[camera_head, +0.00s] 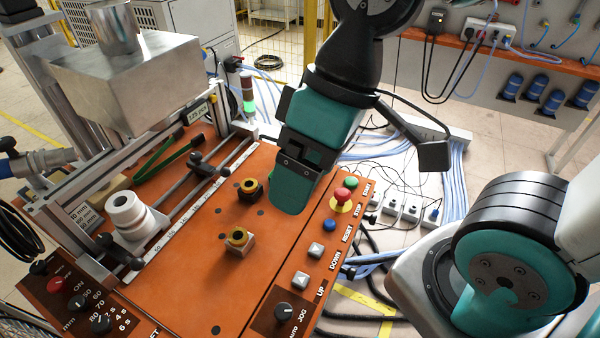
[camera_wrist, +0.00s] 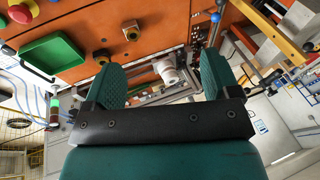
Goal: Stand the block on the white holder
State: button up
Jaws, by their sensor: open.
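The white holder (camera_head: 130,213) is a stepped round piece at the left of the orange table; it also shows in the wrist view (camera_wrist: 170,76). I cannot tell for sure which is the block. Both also show in the wrist view, one at the top (camera_wrist: 131,30) and one below it (camera_wrist: 133,62). My gripper (camera_head: 291,196) is above the table's right part, apart from them; in the wrist view its fingers (camera_wrist: 160,68) are spread and empty.
A metal box (camera_head: 125,80) overhangs the back left. Clamp rods (camera_head: 190,165) lie behind the holder. Buttons and a red emergency stop (camera_head: 343,197) line the right edge. The wrist view shows a green tray (camera_wrist: 72,42). The table's front middle is clear.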

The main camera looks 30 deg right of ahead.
aim_at(120, 201)
jog(key=z, duration=0.05)
jog(key=k, duration=1.1)
jog(key=u, duration=0.8)
jog(key=i, duration=0.95)
jog(key=z, duration=0.75)
